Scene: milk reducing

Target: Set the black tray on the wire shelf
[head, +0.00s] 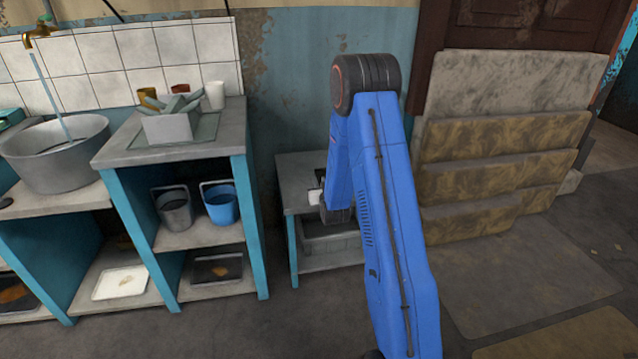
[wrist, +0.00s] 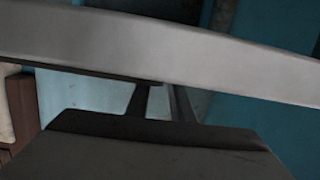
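A dark tray (head: 217,269) with a brown patch lies on the lower shelf of the teal cabinet in the head view. Another dark tray (head: 14,290) lies at the far left edge. I cannot tell which is the black tray of the task, and I can make out no wire shelf. My blue arm hides most of my gripper in the head view, by the small table. In the wrist view two dark fingers of my gripper (wrist: 162,97) reach up to a broad grey band (wrist: 160,50). The band hides their tips, so their opening and any hold are unclear.
The small grey-topped table (head: 294,180) is partly behind my arm, with a grey tub (head: 325,236) below its top. The teal cabinet (head: 128,190) holds a grey pail (head: 174,209), a blue pail (head: 220,205) and a white tray (head: 120,283). Stone slabs (head: 510,85) lean at right.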

